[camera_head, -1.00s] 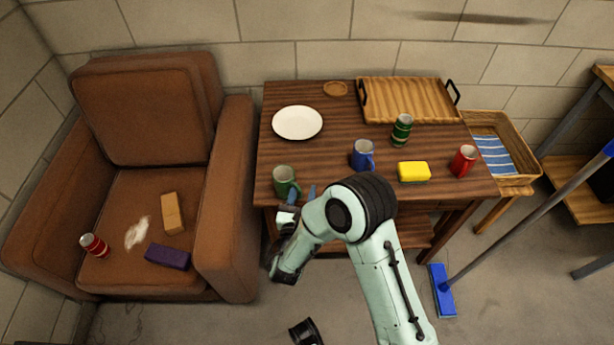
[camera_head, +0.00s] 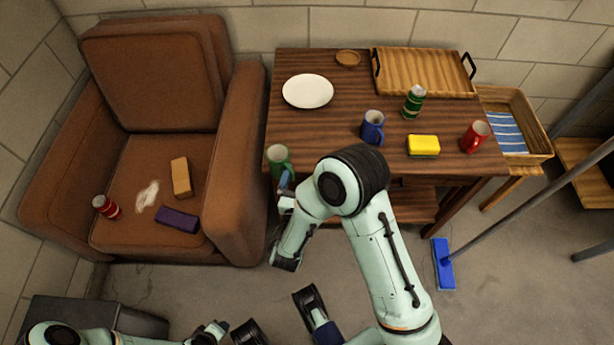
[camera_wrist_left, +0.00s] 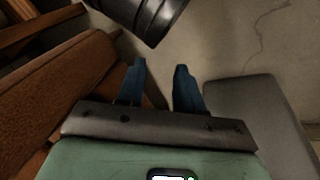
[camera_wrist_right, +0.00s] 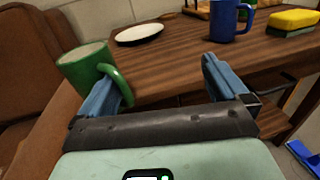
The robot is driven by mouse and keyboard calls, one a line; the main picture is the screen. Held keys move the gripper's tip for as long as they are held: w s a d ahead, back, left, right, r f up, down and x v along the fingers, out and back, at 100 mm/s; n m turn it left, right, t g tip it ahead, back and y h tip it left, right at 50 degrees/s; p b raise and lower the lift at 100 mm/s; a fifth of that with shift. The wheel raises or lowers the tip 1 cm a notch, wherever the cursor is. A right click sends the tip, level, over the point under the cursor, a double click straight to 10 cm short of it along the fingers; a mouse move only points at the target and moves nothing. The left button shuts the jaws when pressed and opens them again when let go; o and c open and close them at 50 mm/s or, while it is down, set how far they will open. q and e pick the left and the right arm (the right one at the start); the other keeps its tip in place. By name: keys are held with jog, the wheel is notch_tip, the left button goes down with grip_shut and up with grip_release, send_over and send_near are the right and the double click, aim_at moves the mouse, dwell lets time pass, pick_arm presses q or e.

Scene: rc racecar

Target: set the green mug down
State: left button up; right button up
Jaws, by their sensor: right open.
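The green mug (camera_head: 279,160) is at the front left corner of the wooden table (camera_head: 330,140). In the right wrist view the green mug (camera_wrist_right: 82,68) shows at the left, with its handle toward my gripper. I cannot tell whether its base rests fully on the table. My right gripper (camera_head: 285,181) is open beside the mug. In its wrist view (camera_wrist_right: 158,85) the left finger overlaps the handle, and nothing fills the gap between the fingers. My left gripper (camera_wrist_left: 158,80) is open and empty, away from the table; it shows at the bottom left of the head view (camera_head: 225,333).
A white plate (camera_head: 307,91), blue mug (camera_head: 372,128), yellow sponge (camera_head: 423,145), red mug (camera_head: 474,136), green can (camera_head: 413,102) and wooden tray (camera_head: 425,72) are on the table. The brown armchair (camera_head: 245,170) stands close at left. The table's middle left is clear.

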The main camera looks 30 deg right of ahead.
jog(key=v, duration=1.3)
jog(key=shift+p, duration=0.4)
jog(key=shift+s+a+r, duration=0.1)
jog(key=shift+s+a, duration=0.05)
jog(key=shift+c, duration=0.3)
grip_shut()
